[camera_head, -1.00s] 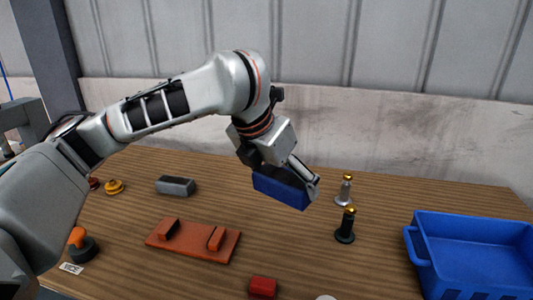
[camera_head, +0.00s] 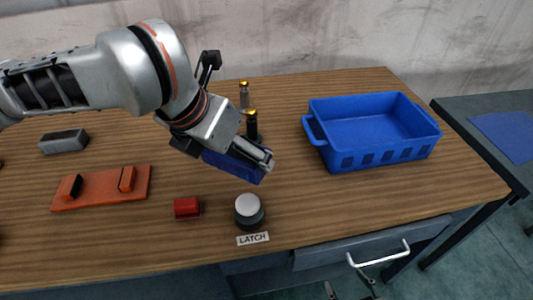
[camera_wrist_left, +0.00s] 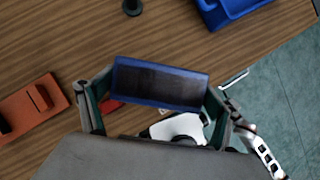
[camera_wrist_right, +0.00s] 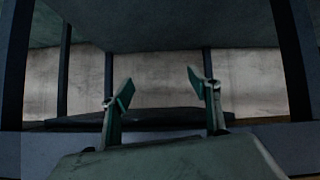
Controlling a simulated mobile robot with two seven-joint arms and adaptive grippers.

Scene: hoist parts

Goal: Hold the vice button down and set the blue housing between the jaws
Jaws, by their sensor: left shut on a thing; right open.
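My left gripper (camera_head: 238,156) is shut on the blue housing (camera_head: 228,164) and holds it above the table. In the left wrist view the housing (camera_wrist_left: 160,82) lies between both fingers, its dark hollow face showing. The vice (camera_head: 104,190) is an orange plate with two upright orange jaws with dark faces; it lies at the left of the table, apart from the housing, with a gap between its jaws. My right gripper (camera_wrist_right: 160,92) is open and empty, below the tabletop among dark table legs.
A white-topped button labelled LATCH (camera_head: 249,209) stands near the front edge, with a red block (camera_head: 187,207) to its left. Two gold-topped posts (camera_head: 251,126) stand behind the housing. A blue crate (camera_head: 385,158) is at right, a grey block (camera_head: 63,141) at left. A drawer handle (camera_head: 381,257) sticks out in front.

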